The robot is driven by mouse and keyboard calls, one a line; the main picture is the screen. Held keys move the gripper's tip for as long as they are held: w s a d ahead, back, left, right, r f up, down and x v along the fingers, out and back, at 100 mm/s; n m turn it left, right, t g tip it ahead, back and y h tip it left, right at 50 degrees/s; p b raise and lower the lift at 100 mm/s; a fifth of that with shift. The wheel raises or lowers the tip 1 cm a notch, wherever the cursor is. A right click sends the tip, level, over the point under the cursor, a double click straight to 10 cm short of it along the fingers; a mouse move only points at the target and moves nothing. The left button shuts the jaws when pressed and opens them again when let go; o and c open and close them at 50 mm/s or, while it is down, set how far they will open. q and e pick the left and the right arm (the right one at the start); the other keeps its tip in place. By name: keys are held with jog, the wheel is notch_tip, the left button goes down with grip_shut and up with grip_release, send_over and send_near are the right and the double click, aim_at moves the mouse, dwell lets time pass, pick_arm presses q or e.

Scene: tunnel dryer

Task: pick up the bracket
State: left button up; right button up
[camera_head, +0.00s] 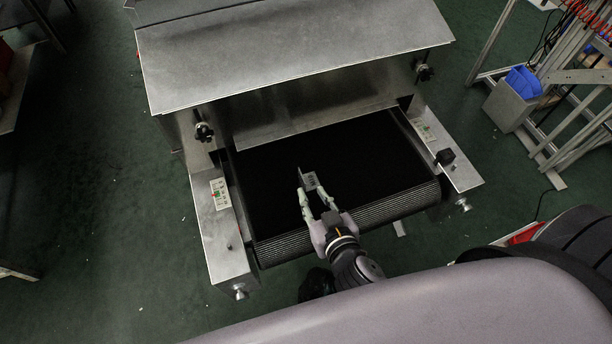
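The bracket (310,180) is a small grey metal piece with an upright flange and dark holes or marks. It sits on the black conveyor belt (375,160) of the tunnel dryer, near the middle of the belt. My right gripper (314,196) reaches over the belt's front edge. Its two pale fingers are spread apart, with the tips right at the near side of the bracket. I cannot tell whether the fingertips touch it. My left gripper is not in view.
The dryer's metal hood (290,50) overhangs the back of the belt. Green floor lies open at left.

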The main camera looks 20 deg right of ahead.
aim_at(302, 177)
jog(key=x, duration=0.4)
jog(key=shift+w+f+p, duration=0.15)
jog(key=shift+w+p, duration=0.1)
jog(key=shift+p, duration=0.1)
jog(key=p+x, duration=0.1)
jog(key=x, duration=0.4)
jog(key=shift+s+d+f, duration=0.1)
jog(key=shift+f, duration=0.15)
jog(key=shift+c, duration=0.2)
grip_shut()
